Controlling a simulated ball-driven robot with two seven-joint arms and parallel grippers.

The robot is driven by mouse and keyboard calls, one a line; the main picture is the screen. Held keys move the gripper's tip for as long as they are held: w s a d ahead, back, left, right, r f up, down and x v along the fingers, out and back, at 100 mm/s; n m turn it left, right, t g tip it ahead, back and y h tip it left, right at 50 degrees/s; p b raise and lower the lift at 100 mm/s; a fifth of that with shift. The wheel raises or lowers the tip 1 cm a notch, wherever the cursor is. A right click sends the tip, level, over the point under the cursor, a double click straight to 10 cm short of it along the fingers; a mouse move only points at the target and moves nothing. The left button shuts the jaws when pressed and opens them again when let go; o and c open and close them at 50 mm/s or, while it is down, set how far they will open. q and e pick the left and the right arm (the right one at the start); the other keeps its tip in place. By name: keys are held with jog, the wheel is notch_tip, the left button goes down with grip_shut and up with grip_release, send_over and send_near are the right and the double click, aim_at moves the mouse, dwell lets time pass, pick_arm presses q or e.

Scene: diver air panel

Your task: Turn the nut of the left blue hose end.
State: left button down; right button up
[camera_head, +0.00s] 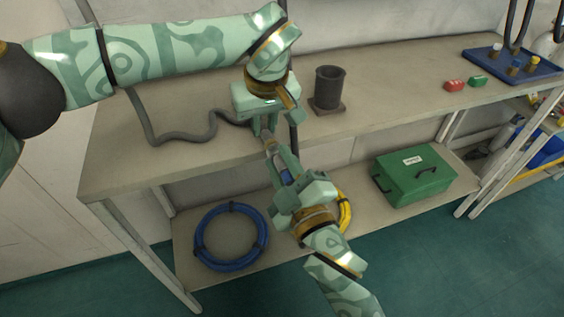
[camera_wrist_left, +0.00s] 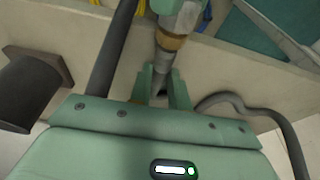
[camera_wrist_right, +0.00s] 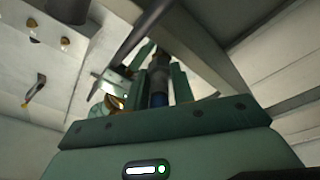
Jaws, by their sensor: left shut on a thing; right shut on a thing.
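My left gripper (camera_head: 268,134) is shut on a grey cylindrical fitting (camera_wrist_left: 161,64) above the bench's front edge. Beyond its fingers, the left wrist view shows a brass-coloured band on the same piece. The two held parts look in line. The fingers cover much of them, so I cannot tell exactly where the nut begins.
A grey hose (camera_head: 185,137) curves over the bench (camera_head: 110,165) to the left gripper. A dark cup-like stand (camera_head: 329,88) is close by on the right. A blue hose coil (camera_head: 230,263), a yellow coil (camera_head: 345,213) and a green case (camera_head: 413,175) lie on the lower shelf.

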jog(key=o, duration=1)
jog(key=v, duration=1.2)
jog(key=shift+f, duration=0.15)
jog(key=shift+a, duration=0.1)
jog(key=shift+c, duration=0.2)
